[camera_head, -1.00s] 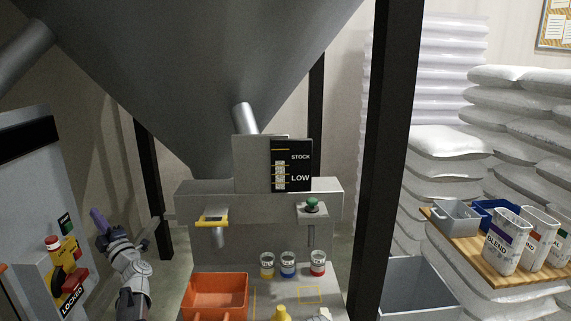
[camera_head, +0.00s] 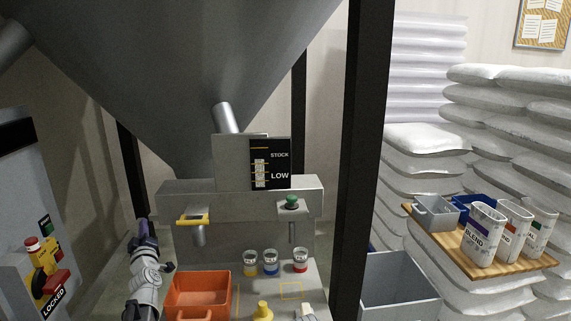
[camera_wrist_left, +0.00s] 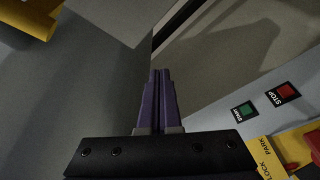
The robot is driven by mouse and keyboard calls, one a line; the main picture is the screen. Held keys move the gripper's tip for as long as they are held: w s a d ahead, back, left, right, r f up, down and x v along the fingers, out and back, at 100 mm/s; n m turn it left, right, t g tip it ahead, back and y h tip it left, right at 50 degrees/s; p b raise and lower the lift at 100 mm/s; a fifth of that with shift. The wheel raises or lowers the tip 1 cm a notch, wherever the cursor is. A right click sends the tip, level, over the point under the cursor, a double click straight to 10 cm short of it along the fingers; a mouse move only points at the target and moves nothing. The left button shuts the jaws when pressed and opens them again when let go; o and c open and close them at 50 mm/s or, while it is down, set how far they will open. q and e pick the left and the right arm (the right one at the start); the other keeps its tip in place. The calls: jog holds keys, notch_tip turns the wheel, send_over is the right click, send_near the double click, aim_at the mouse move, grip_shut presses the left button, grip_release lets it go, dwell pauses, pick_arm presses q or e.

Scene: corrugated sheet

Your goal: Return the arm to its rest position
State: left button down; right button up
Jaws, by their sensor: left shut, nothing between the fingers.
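My left gripper (camera_head: 143,230) points up at the lower left of the head view, between the control cabinet (camera_head: 30,180) and the grey dosing machine (camera_head: 240,202). In the left wrist view the purple fingers (camera_wrist_left: 160,92) are together with nothing between them. The gripper touches nothing that I can see. My right gripper does not show clearly in these frames.
The cabinet carries a red and yellow lock switch (camera_head: 46,272). An orange bin (camera_head: 190,290) stands beside my left arm. Three small jars (camera_head: 270,265) stand on the bench. A black post (camera_head: 358,150), a grey bin (camera_head: 400,288) and a wooden board (camera_head: 490,262) with containers are to the right.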

pick_arm(q)
jog(key=s+d+f+m+g+h, duration=0.3)
jog(key=d+f+m+g+h, duration=0.15)
jog(key=d+f, duration=0.5)
jog(key=s+d+f+m+g+h, duration=0.3)
jog(key=d+f+m+h, duration=0.3)
jog(key=d, duration=0.6)
jog(key=s+d+f+m+g+y, duration=0.1)
jog(key=s+d+f+m+g, duration=0.15)
jog(key=s, duration=0.45)
jog(key=s+d+f+m+g+y, duration=0.1)
jog(key=s+f+g, duration=0.3)
jog(key=s, duration=0.3)
jog(key=s+d+f+m+g, duration=0.1)
jog(key=s+d+f+g, duration=0.15)
jog(key=s, duration=0.35)
jog(key=s+d+f+m+g+y+b, duration=0.1)
jog(key=s+d+f+m+b, duration=0.15)
jog(key=d+f+b, duration=0.3)
jog(key=s+d+f+m+g+y+b, duration=0.1)
jog(key=s+d+f+b, duration=0.3)
jog(key=d+f+b, duration=0.15)
notch_tip(320, 180, up, 16)
jog(key=p, duration=1.7)
jog(key=shift+a+r, duration=0.2)
jog(key=shift+a, duration=0.25)
jog(key=shift+t+h, duration=0.25)
